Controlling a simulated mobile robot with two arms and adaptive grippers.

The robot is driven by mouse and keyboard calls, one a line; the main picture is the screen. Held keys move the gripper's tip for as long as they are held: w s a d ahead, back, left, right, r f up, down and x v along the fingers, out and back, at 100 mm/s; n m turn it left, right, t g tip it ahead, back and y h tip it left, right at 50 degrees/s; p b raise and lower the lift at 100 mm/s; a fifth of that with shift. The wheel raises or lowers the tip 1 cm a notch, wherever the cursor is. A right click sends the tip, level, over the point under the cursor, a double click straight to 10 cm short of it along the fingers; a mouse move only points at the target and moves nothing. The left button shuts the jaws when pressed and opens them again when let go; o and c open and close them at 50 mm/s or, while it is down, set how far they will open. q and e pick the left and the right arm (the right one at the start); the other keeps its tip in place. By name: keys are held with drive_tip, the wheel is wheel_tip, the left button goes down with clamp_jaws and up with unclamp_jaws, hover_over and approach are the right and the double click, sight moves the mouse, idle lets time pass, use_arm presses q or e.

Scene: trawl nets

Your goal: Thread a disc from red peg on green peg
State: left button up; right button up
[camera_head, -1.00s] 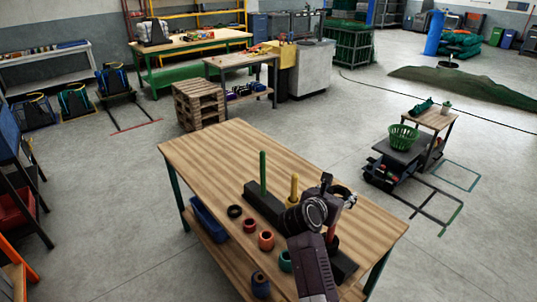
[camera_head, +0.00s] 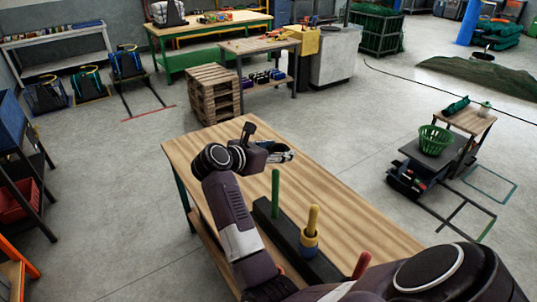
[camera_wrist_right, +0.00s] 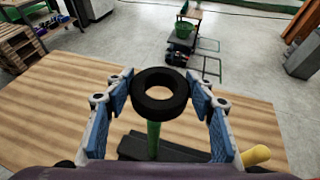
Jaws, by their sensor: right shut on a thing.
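My right gripper (camera_head: 283,153) is shut on a black disc (camera_wrist_right: 160,92), gripping it at both sides between blue finger pads. The green peg (camera_head: 275,192) stands upright on a dark base (camera_head: 290,243), and the gripper is close to its top. In the right wrist view the green peg (camera_wrist_right: 153,140) shows just below the disc, its top hidden by the disc's rim. The hole shows wood, no peg. A yellow peg (camera_head: 313,217) carries a blue-and-tan disc (camera_head: 309,242). The red peg (camera_head: 361,265) is partly covered by my arm. My left gripper is out of view.
The wooden table (camera_head: 350,200) is bare behind and right of the base. My arm hides its front left part. A cart with a green basket (camera_head: 435,140) stands apart at the right, and stacked pallets (camera_head: 213,95) stand behind.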

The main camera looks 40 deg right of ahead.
sight(276, 170)
drive_tip(key=shift+w, duration=0.5)
drive_tip(key=shift+s+a, duration=0.2)
drive_tip(key=shift+s, duration=0.1)
drive_tip(key=shift+a+f, duration=0.1)
drive_tip(key=shift+f, duration=0.1)
drive_tip(key=shift+f+b, duration=0.3)
drive_tip(key=shift+b, duration=0.1)
drive_tip(key=shift+w+d+f+b, duration=0.1)
drive_tip(key=shift+f+b, duration=0.1)
drive_tip(key=shift+f, duration=0.3)
drive_tip(key=shift+d+f+b, duration=0.1)
drive_tip(key=shift+f+b, duration=0.05)
drive_tip(key=shift+f, duration=0.35)
drive_tip(key=shift+a+f, duration=0.1)
drive_tip(key=shift+f, duration=0.45)
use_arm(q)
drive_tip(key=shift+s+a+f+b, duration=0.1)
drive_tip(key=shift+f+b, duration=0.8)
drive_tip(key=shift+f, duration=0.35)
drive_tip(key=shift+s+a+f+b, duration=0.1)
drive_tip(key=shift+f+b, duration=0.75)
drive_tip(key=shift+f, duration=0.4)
use_arm(e)
drive_tip(key=shift+f, duration=1.6)
drive_tip(key=o, duration=1.3)
